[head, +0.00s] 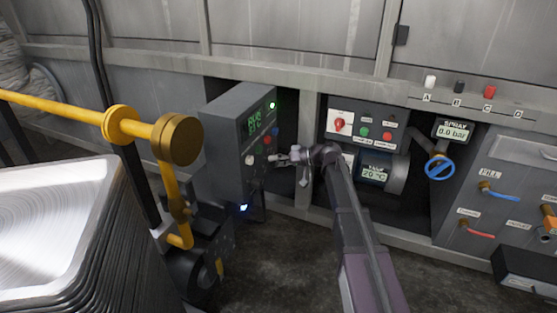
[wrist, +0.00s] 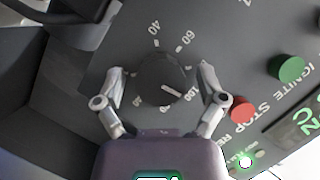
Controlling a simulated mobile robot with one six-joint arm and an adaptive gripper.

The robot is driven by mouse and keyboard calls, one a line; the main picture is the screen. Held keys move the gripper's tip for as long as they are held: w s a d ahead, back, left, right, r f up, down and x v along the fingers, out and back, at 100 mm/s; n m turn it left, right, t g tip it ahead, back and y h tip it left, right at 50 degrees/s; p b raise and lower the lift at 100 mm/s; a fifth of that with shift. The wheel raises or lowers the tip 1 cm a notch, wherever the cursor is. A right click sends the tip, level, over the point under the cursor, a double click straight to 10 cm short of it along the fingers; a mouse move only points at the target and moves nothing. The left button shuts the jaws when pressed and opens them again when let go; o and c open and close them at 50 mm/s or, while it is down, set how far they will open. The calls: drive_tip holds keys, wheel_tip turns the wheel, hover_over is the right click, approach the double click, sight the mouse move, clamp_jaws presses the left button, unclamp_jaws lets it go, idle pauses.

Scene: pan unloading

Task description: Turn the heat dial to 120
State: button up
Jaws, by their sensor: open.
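The heat dial (wrist: 160,80) is a round black knob on a dark grey panel in the wrist view. White numbers ring it; 40 and 60 read at the top, and one at the lower right looks like 100. A pale pointer line on the knob faces the lower right. My gripper (wrist: 163,88) is open, with one finger on each side of the knob; contact is unclear. Some numbers are hidden by the fingers. In the head view my gripper (head: 288,157) is beside the grey control box (head: 222,145). I cannot make out the dial clearly there.
Red stop (wrist: 243,107) and green ignite (wrist: 287,68) buttons sit right of the dial. A yellow pipe (head: 60,110) and a metal pan (head: 60,220) stand at the left.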

drive_tip(key=shift+n, duration=0.3)
drive_tip(key=shift+s+r+n+t+h+p, duration=0.1)
drive_tip(key=shift+n+t+h+p, duration=0.45)
drive_tip(key=shift+n+p, duration=0.3)
drive_tip(key=n+t+h, duration=0.1)
drive_tip(key=n, duration=0.1)
drive_tip(key=shift+n+t+p, duration=0.25)
drive_tip(key=shift+n+p, duration=0.1)
drive_tip(key=shift+d, duration=0.15)
drive_tip(key=p+v, duration=0.5)
drive_tip(key=v, duration=0.8)
drive_tip(key=s+d+r+m+g+h+p, duration=0.1)
drive_tip(key=s+r+m+h+p, duration=0.1)
drive_tip(key=s+r+p, duration=0.3)
drive_tip(key=s+d+r+m+g+h+p, duration=0.1)
drive_tip(key=s+r+p, duration=0.5)
drive_tip(key=r+p, duration=0.6)
drive_tip(key=shift+s+d+m+h+p, duration=0.4)
drive_tip(key=shift+m+h+p, duration=1.05)
drive_tip(key=shift+p, duration=2.85)
drive_tip(key=shift+w+d+n, duration=0.1)
drive_tip(key=shift+d+n, duration=0.05)
drive_tip(key=shift+n, duration=0.1)
